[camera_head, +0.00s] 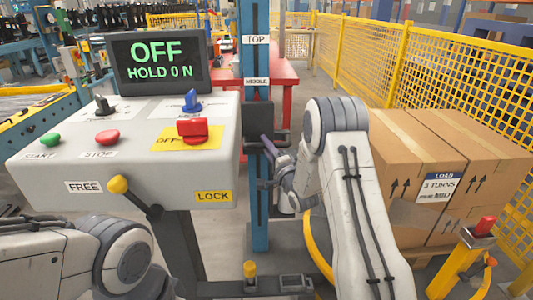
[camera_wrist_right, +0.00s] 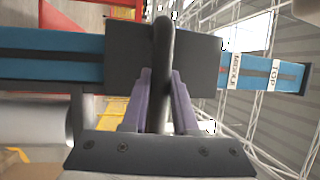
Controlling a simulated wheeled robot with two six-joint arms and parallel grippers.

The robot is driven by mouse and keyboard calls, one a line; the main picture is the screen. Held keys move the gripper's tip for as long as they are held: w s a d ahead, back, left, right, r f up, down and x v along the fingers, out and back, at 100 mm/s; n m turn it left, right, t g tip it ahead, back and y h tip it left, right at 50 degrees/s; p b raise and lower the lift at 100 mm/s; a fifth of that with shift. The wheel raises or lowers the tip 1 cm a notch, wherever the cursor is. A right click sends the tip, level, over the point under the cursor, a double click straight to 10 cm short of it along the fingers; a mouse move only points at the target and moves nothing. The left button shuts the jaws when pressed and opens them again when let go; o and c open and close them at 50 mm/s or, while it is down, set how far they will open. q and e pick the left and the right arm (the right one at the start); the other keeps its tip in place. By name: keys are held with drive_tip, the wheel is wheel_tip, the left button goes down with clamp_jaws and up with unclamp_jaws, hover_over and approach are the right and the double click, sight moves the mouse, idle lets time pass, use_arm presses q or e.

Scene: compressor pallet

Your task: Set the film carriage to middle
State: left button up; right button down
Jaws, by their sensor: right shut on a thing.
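The film carriage (camera_head: 257,116) is a dark block on the blue upright mast (camera_head: 260,222). It sits a little below the MIDDLE label (camera_head: 257,82) and well below the TOP label (camera_head: 256,40). In the right wrist view the carriage (camera_wrist_right: 198,60) shows as a dark plate across the mast, close to the MIDDLE label (camera_wrist_right: 235,69). My right gripper (camera_wrist_right: 160,80) is shut on the carriage's dark handle bar (camera_wrist_right: 163,40), with one purple finger on each side. In the head view its fingers are partly hidden by my arm. My left gripper is out of view; only its arm shows at lower left.
A control panel (camera_head: 50,165) with a screen (camera_head: 160,60) reading OFF, HOLD 0 N stands left of the mast. A yellow-knobbed lever (camera_head: 118,184) sits between FREE and LOCK labels. Cardboard boxes (camera_head: 410,150) and a yellow fence (camera_head: 365,50) stand at right.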

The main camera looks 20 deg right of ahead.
drive_tip(key=shift+r, duration=0.95)
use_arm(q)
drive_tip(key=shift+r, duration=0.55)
use_arm(e)
drive_tip(key=shift+d, duration=0.1)
drive_tip(key=shift+f, duration=0.1)
drive_tip(key=c, duration=0.7)
unclamp_jaws()
drive_tip(key=shift+s+f, duration=0.1)
use_arm(q)
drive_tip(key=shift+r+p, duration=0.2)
drive_tip(key=shift+p, duration=0.2)
use_arm(e)
drive_tip(key=v, duration=1)
drive_tip(key=shift+s, duration=0.1)
